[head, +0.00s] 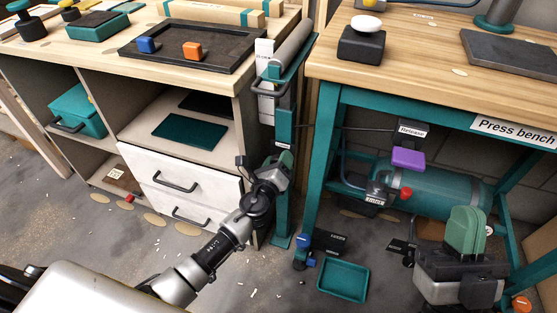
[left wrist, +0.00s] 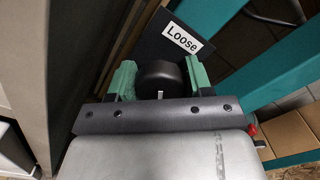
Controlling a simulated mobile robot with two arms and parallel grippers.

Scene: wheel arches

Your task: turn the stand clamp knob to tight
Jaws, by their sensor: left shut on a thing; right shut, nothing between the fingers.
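The teal stand (head: 283,215) rises between the two benches. Its black clamp knob (left wrist: 158,78) shows in the left wrist view, between the green fingers of my left gripper (left wrist: 160,82). Those fingers are shut on the knob's sides. A plate with a "Loose" label (left wrist: 182,38) is just beyond the knob. In the head view my left gripper (head: 284,160) is against the stand at about mid-height and hides the knob. My right gripper (head: 467,228) is shut and empty, in front of the press bench, its green fingers together.
The press bench (head: 445,60) stands right of the stand. The drawer cabinet (head: 185,185) and worktop are close on the left. A teal tray (head: 343,280) lies on the floor below. A teal tank (head: 440,190) is under the press bench.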

